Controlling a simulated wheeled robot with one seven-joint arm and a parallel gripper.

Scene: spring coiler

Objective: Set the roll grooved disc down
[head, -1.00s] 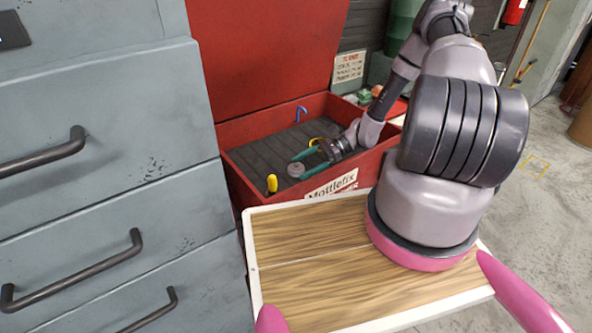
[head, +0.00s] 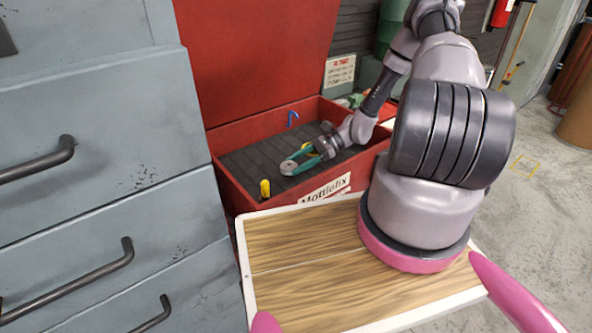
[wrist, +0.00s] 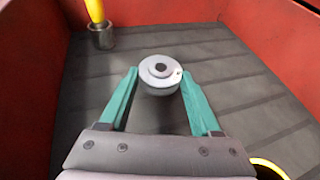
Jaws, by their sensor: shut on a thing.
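The roll grooved disc (wrist: 160,74) is a small grey round piece with a dark centre hole. It sits between the tips of my gripper's teal fingers (wrist: 160,86), which are shut on it. In the head view, the disc (head: 287,167) and my gripper (head: 297,161) are inside the open red box (head: 225,192), over its dark ribbed floor (head: 250,160). The disc looks low and close to the floor, but I cannot tell whether it touches. The disc's underside is hidden.
A yellow-handled tool (head: 265,188) stands upright near the box's front left; it also shows in the wrist view (wrist: 97,14). A blue hooked piece (head: 292,118) is at the back. A yellow loop (wrist: 268,164) lies near my gripper. Grey drawers (head: 110,150) stand left.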

